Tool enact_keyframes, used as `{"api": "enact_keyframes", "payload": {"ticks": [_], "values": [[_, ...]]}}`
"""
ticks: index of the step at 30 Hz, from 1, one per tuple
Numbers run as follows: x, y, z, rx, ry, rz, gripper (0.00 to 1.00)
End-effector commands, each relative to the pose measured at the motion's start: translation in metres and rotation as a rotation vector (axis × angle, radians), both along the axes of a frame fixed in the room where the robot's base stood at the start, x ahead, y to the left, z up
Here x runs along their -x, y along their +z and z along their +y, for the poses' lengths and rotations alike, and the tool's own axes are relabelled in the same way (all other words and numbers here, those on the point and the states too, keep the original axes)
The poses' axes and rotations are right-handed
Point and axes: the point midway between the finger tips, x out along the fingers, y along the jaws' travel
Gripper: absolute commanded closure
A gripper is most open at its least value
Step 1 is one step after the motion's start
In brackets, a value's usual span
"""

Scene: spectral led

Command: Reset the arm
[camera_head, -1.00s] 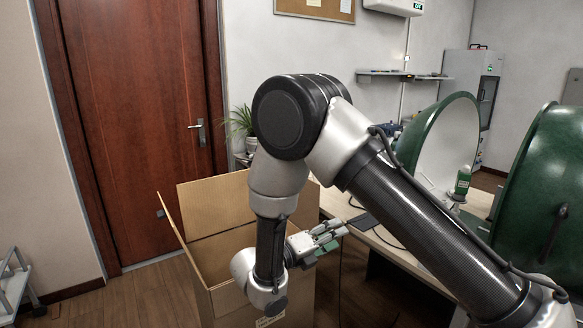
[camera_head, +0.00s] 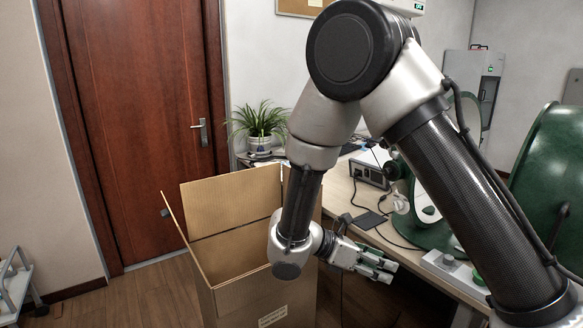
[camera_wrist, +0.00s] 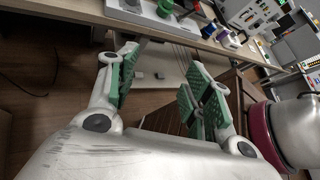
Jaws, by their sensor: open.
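My arm bends at a high elbow and comes down over the right side of an open cardboard box (camera_head: 235,205) in the head view. My gripper (camera_head: 385,268) points right, beside the front edge of the desk (camera_head: 345,190). In the wrist view my gripper (camera_wrist: 160,88) has its green-padded fingers spread wide with nothing between them. The desk edge (camera_wrist: 70,12) crosses the top of that view, beyond the fingertips.
A potted plant (camera_head: 260,122) stands at the desk's far end.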

Motion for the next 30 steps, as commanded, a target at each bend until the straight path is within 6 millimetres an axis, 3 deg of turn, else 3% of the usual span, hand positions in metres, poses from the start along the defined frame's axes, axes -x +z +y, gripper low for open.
{"api": "enact_keyframes", "payload": {"ticks": [6,12,18,24,30], "values": [[0.040,0.041,-0.039,-0.304,-0.476,-0.299,0.50],[0.076,0.083,-0.067,-0.582,-0.959,-0.580,0.50],[0.104,0.126,-0.092,-0.837,-1.333,-0.818,0.50],[0.132,0.169,-0.124,-1.047,-1.519,-1.035,0.50],[0.148,0.200,-0.152,-1.142,-1.565,-1.219,0.50]]}}
